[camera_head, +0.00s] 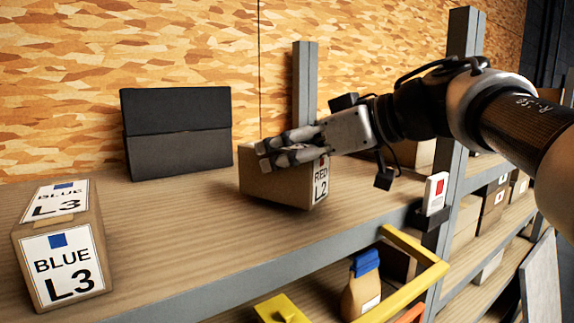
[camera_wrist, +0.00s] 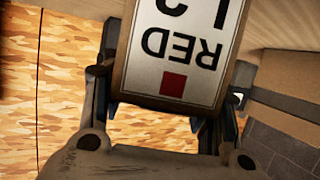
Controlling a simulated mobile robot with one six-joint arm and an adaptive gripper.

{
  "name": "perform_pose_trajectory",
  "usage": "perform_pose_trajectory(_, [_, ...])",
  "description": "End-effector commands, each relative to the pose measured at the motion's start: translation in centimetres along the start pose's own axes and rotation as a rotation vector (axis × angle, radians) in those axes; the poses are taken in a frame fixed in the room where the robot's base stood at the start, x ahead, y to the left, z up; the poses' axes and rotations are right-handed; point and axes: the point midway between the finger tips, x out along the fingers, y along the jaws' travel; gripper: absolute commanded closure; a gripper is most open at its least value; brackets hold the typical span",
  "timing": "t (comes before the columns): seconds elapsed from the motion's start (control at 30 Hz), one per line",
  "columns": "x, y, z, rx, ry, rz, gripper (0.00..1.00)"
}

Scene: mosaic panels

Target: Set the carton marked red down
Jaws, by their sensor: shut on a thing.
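The carton marked red (camera_head: 275,188) is a brown box with a white "RED L2" label. It is at the wooden shelf (camera_head: 180,241), right of the black box, and looks slightly tilted; I cannot tell whether its base touches the shelf. My gripper (camera_head: 275,153) reaches in from the right and is shut on this carton near its top. In the wrist view the carton's label (camera_wrist: 180,50) appears upside down with a red square, between the fingers of my gripper (camera_wrist: 165,85). The carton's far side is hidden.
A carton marked "BLUE L3" (camera_head: 62,262) stands at the shelf's left front. A black box (camera_head: 178,134) stands behind, against the wood-chip wall. A grey post (camera_head: 455,150) rises at the right. Bare shelf lies between the blue and red cartons. A bottle (camera_head: 362,287) is below.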

Motion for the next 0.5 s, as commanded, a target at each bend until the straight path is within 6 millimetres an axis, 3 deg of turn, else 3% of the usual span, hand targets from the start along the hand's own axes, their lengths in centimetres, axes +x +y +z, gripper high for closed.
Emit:
perform_pose_trajectory(0.13, [0.45,-0.06,1.23,-0.001,0.004,0.002,1.00])
perform_pose_trajectory(0.5, [0.52,-0.05,1.40,-0.002,0.004,0.002,1.00])
